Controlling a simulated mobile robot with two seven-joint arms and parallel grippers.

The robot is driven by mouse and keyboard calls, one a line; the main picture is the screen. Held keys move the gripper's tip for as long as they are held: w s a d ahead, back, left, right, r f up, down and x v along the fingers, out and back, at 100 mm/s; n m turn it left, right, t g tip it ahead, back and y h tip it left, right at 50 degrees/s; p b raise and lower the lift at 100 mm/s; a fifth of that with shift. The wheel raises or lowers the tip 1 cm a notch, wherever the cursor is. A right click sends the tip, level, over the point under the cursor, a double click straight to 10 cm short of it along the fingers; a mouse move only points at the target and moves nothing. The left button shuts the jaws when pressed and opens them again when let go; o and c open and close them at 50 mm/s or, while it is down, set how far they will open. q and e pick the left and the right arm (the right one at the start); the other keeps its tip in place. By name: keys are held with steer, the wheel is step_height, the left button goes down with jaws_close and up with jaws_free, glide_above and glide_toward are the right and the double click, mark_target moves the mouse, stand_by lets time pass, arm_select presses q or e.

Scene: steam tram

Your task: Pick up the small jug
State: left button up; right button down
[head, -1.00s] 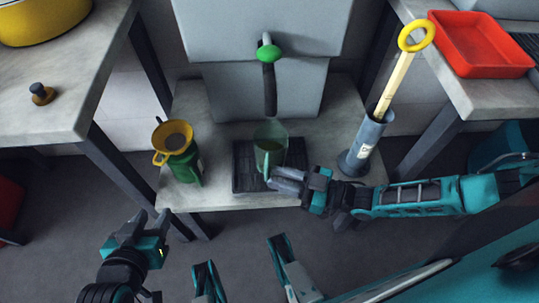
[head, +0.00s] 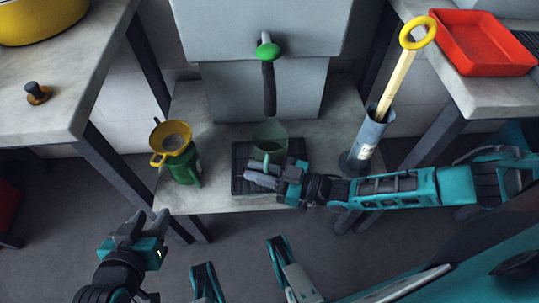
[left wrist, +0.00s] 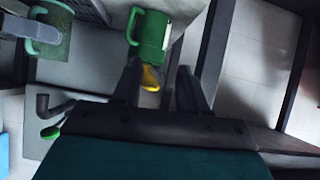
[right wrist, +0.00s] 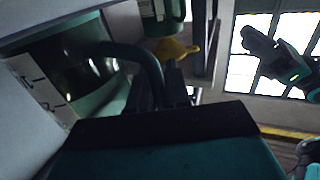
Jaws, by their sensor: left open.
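The small jug (head: 270,138), a translucent green vessel with a handle, stands upright on the black drip tray (head: 240,180) under the tap. It also shows in the left wrist view (left wrist: 55,42). In the right wrist view the jug (right wrist: 85,85) fills the left side, with its handle running down between my fingers. My right gripper (head: 260,175) is at the handle side of the jug. Its fingers are narrowly spaced around the handle; whether they grip it is unclear. My left gripper (head: 148,220) is open and empty, in front of the low table, away from the jug.
A green can (head: 183,168) with a yellow funnel (head: 172,140) stands left of the tray. A green-knobbed tap (head: 268,52) hangs above the jug. A grey cylinder (head: 368,138) holding a yellow-ringed rod stands to the right. Side tables flank the low table (head: 215,130).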

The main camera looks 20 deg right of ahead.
stand_by(0.4)
arm_select(q)
steer(key=p, duration=0.1)
steer(key=a+r+p, duration=0.1)
steer(key=p, duration=0.1)
steer(key=r+p, duration=0.1)
steer(key=shift+s+a+r+p, duration=0.15)
steer(key=shift+s+r+p, duration=0.1)
steer(key=shift+p, duration=0.15)
arm_select(e)
step_height(320, 180, up, 10)
arm_select(q)
steer(key=shift+f, duration=0.1)
arm_select(e)
steer(key=c, duration=1.7)
jaws_free()
jaws_close()
